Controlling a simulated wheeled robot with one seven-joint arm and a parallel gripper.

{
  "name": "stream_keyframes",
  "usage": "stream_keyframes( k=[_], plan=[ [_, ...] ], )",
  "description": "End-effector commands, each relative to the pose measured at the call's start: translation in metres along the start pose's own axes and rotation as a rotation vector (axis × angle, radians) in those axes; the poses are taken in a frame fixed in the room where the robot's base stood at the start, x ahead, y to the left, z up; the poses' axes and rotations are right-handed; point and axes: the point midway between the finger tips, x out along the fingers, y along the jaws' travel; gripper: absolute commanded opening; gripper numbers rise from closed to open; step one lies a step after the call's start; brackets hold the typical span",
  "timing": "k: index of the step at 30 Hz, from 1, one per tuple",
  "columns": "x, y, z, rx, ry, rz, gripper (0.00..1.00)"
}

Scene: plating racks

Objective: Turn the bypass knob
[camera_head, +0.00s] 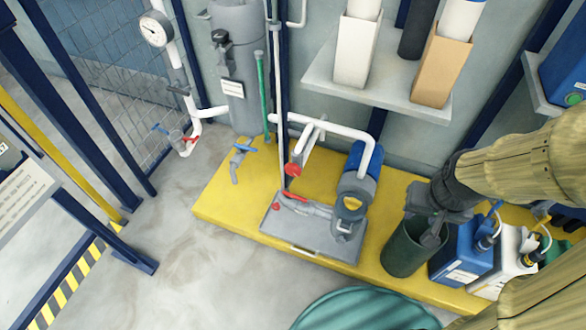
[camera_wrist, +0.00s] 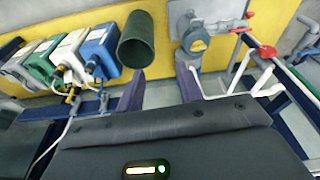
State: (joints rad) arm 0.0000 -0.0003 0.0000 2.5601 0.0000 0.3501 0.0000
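No knob is visibly labelled as the bypass. In the head view a round red knob (camera_head: 292,169) sits on the white pipework, and a smaller red knob (camera_head: 276,206) is at the left of the grey pump plate, beside a red lever (camera_head: 294,196). A black knob-like fitting (camera_head: 220,37) is on the grey tank. In the wrist view a red knob (camera_wrist: 266,52) shows at right. My gripper (camera_head: 428,232) is over the dark green bin, right of the pump and away from the knobs. In the wrist view its fingers (camera_wrist: 158,84) are apart with nothing between them.
The dark green bin (camera_head: 403,252) and blue and white canisters (camera_head: 459,255) stand on the yellow platform (camera_head: 228,208). A blue pump (camera_head: 358,178) is left of my gripper. A shelf (camera_head: 393,82) overhangs behind. The grey floor at left is clear.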

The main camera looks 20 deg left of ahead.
Motion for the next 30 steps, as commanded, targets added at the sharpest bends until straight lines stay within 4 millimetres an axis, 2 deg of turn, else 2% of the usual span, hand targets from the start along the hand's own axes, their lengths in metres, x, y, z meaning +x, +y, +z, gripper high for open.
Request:
stream_keyframes(
  k=[1, 6, 7, 10, 16, 21, 26, 30],
  plan=[
    [0.0, 0.0, 0.0, 0.0, 0.0, 0.0, 0.36],
    [0.006, -0.008, -0.007, -0.001, 0.017, -0.012, 0.7],
    [0.01, -0.012, -0.01, -0.001, 0.026, -0.019, 0.73],
    [0.027, -0.036, -0.028, 0.003, 0.075, -0.051, 0.73],
    [0.079, -0.113, -0.076, 0.035, 0.239, -0.123, 0.73],
    [0.123, -0.181, -0.099, 0.077, 0.393, -0.142, 0.73],
    [0.162, -0.237, -0.101, 0.104, 0.546, -0.122, 0.73],
    [0.192, -0.279, -0.087, 0.11, 0.695, -0.083, 0.73]
  ],
)
